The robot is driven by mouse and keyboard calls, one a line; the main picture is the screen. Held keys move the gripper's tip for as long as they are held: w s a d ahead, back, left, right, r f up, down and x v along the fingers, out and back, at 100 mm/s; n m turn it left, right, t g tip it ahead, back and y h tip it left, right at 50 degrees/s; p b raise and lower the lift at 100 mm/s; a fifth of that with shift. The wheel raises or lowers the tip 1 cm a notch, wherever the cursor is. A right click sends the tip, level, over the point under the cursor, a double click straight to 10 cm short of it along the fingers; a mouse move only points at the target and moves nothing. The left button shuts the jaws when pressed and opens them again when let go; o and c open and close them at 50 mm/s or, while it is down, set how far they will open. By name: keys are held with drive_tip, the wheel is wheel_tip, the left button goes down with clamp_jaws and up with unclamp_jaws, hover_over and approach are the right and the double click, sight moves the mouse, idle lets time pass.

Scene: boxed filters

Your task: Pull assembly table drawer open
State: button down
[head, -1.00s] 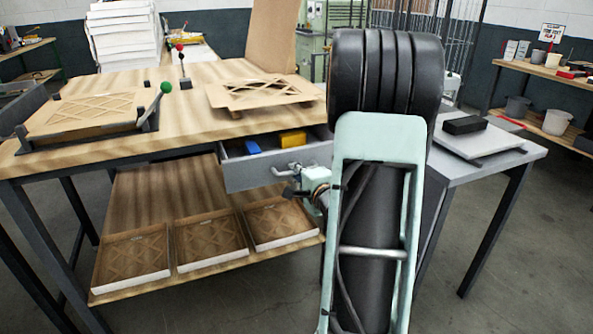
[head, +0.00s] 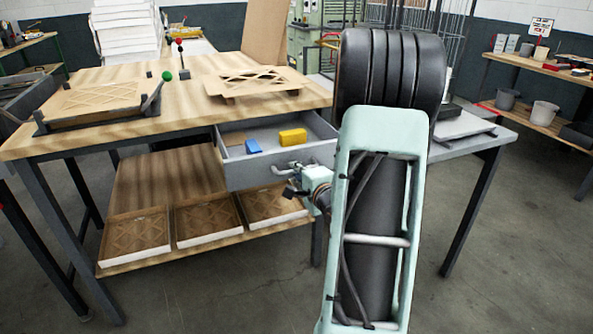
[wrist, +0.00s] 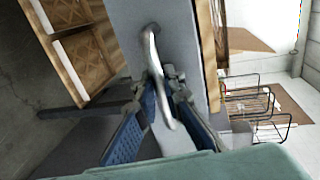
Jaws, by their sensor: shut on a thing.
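The assembly table (head: 130,130) has a grey drawer (head: 245,175) under its top, standing well out. A blue block (head: 252,147), a yellow block (head: 292,137) and a brown piece lie inside it. The curved metal handle (head: 285,170) is on the drawer front. My gripper (head: 297,188) is at the handle, partly hidden by my arm in the head view. In the wrist view, the blue fingers of my gripper (wrist: 167,105) are shut around the handle (wrist: 154,62), against the grey drawer front (wrist: 180,40).
A shelf below the tabletop holds three filter trays (head: 205,222). A lattice filter (head: 255,80) and a fixture with a green-knobbed lever (head: 152,97) are on the tabletop. A grey side table (head: 465,128) stands to the right. The floor in front is bare.

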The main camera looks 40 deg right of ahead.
idle(0.4)
drive_tip(key=c, duration=2)
unclamp_jaws()
drive_tip(key=shift+c, duration=0.2)
drive_tip(key=v, duration=0.7)
drive_tip(key=shift+s, duration=0.25)
drive_tip(key=shift+r, duration=0.1)
